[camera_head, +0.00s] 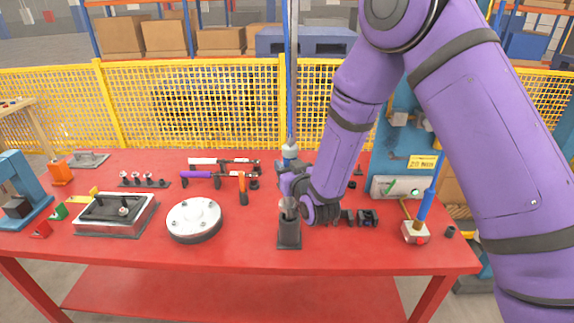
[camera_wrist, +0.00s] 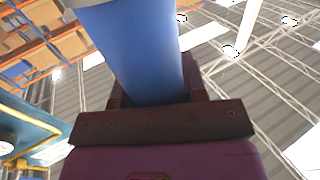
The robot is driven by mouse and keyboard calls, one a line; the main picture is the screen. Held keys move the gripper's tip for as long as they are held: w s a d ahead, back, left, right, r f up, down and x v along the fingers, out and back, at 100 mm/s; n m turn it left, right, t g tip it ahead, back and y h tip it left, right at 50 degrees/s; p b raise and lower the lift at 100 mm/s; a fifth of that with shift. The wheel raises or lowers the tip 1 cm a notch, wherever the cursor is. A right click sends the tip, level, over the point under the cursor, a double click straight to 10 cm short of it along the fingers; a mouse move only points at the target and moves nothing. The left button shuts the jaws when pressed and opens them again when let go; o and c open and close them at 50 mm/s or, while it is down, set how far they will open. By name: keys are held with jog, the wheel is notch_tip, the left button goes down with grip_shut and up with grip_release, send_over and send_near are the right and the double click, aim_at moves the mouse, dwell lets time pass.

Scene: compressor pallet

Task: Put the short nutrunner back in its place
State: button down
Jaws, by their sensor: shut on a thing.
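My gripper (camera_head: 291,184) is shut on the short nutrunner (camera_head: 290,152), which stands roughly upright in it. Its blue body and pale top show above the fingers, with a thin line rising from the top. The blue body (camera_wrist: 135,50) fills the middle of the wrist view between the jaws. A dark upright holder (camera_head: 289,233) stands on the red table just below and in front of my gripper. Something pale grey shows at the holder's mouth. I cannot tell whether the nutrunner's lower end is inside the holder or behind it.
The red table (camera_head: 240,255) carries a round pale flange (camera_head: 194,220), a plate in a tray (camera_head: 115,213), and racked tools (camera_head: 222,162) at the back. Dark blocks (camera_head: 360,217) and a blue-handled tool on a block (camera_head: 425,205) stand to the right. The front strip is clear.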

jog(key=shift+f, duration=1.85)
dwell(0.7)
jog(key=c, duration=0.6)
grip_release()
jog(key=shift+f, duration=0.15)
jog(key=shift+s, duration=0.1)
jog(key=v, duration=1)
jog(key=shift+s+d, duration=0.15)
jog(key=shift+s, duration=0.15)
